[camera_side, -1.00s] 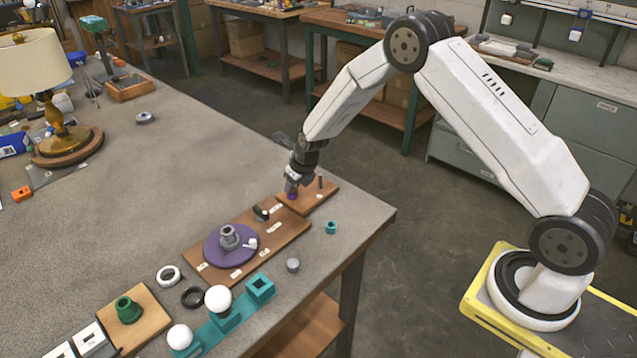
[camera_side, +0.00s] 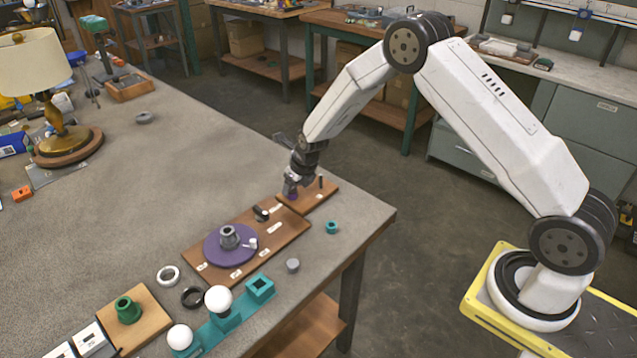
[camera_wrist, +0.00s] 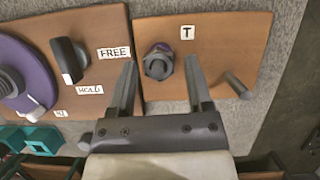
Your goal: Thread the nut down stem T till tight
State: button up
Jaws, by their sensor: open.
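A grey hex nut (camera_wrist: 158,66) sits around a stem on the small wooden board (camera_wrist: 205,30), beside the label T (camera_wrist: 187,32). My gripper (camera_wrist: 160,64) is open, with one finger to each side of the nut and a visible gap on both sides. In the side view my gripper (camera_side: 291,188) points down over the small board (camera_side: 318,193), and its fingers mostly hide the nut. How far down the stem the nut sits is hard to tell.
A bare grey peg (camera_wrist: 237,85) stands right of the nut. To the left, a larger board holds a black knob (camera_wrist: 67,60) with FREE and HOLD labels and a purple disc (camera_side: 212,247). A teal ring (camera_side: 332,227) and a grey cylinder (camera_side: 292,265) lie nearby.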

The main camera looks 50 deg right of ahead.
jog(key=shift+w+d+n+y, duration=0.1)
jog(key=shift+n+y, duration=0.4)
jog(key=shift+n, duration=0.8)
jog(key=shift+n, duration=0.7)
jog(key=shift+w+d+n+g+y, duration=0.15)
jog(key=shift+n+g+y, duration=0.15)
jog(key=shift+n+y, duration=0.8)
jog(key=shift+n+h, duration=0.3)
jog(key=shift+n, duration=0.1)
jog(key=shift+n, duration=0.6)
jog(key=n+g, duration=0.1)
jog(key=n, duration=0.1)
jog(key=n+g+y, duration=0.1)
jog(key=n, duration=0.1)
jog(key=shift+w+d+n, duration=0.1)
jog(key=shift+w+n, duration=0.05)
jog(key=shift+n, duration=0.25)
jog(key=shift+n+y, duration=0.3)
